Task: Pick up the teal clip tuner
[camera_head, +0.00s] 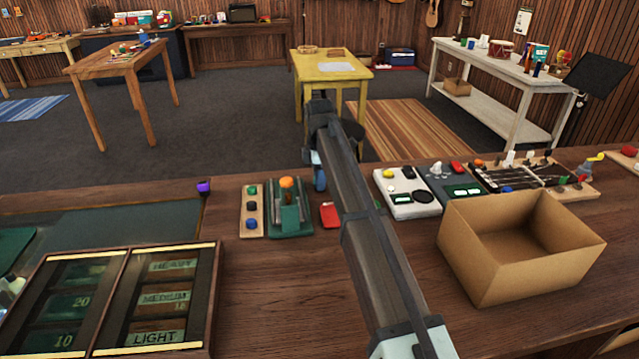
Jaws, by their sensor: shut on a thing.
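My gripper (317,160) hangs at the far end of my arm, above the back edge of the wooden counter. It is small in the view and partly hidden by my arm. A small blue-teal piece (320,179) shows at its tips, and it looks like the teal clip tuner. The gripper is shut on it. The piece appears to be above the counter, but the gap is hard to judge. The finger contact is not clear.
A green stand (291,232) with an orange knob and a wooden strip with knobs (250,228) lie left of the arm. A red block (329,215) is close beside it. Pedal boards (405,210) and an open cardboard box (475,270) stand right. A string case (212,290) is front left.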

